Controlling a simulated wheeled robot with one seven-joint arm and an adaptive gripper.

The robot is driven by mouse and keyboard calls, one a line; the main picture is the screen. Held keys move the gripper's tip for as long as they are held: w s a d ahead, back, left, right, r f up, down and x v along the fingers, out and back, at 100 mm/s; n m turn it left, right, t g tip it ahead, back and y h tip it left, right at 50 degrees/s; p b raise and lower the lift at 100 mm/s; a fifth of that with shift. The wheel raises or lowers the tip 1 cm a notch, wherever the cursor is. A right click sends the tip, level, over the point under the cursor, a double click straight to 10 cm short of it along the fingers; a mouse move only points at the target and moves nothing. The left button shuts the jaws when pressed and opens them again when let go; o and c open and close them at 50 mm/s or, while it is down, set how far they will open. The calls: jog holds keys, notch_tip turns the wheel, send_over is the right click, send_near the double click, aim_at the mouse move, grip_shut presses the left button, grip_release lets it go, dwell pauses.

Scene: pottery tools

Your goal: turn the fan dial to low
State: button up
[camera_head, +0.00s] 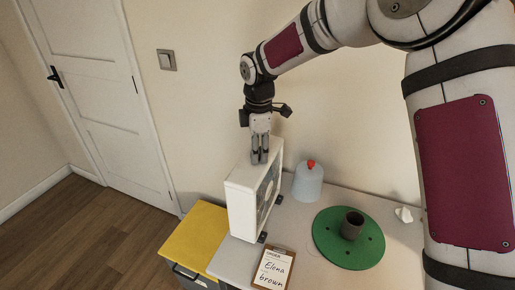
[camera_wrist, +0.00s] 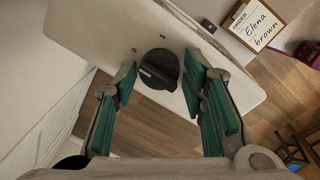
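The fan is a white box with a round grille on its side, standing on the table in the head view (camera_head: 240,207); its pale top panel fills much of the wrist view (camera_wrist: 95,30). On that panel is a black round dial (camera_wrist: 158,69) with a raised grip bar. Small marks are printed beside it; one looks like a 0, the other is hard to read. My gripper (camera_head: 260,160) points down at the fan's top. In the wrist view its green-padded fingers (camera_wrist: 160,68) are open, one on each side of the dial, with visible gaps. The dial is hidden in the head view.
A clipboard (camera_head: 273,268) reading "Elena brown" lies in front of the fan. Right of the fan are a pale bottle with red top (camera_head: 308,182) and a green disc (camera_head: 330,250) bearing a dark cup (camera_head: 352,225). A yellow-topped box (camera_head: 192,238) stands left.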

jog(key=c, duration=0.5)
jog(key=shift+c, duration=0.2)
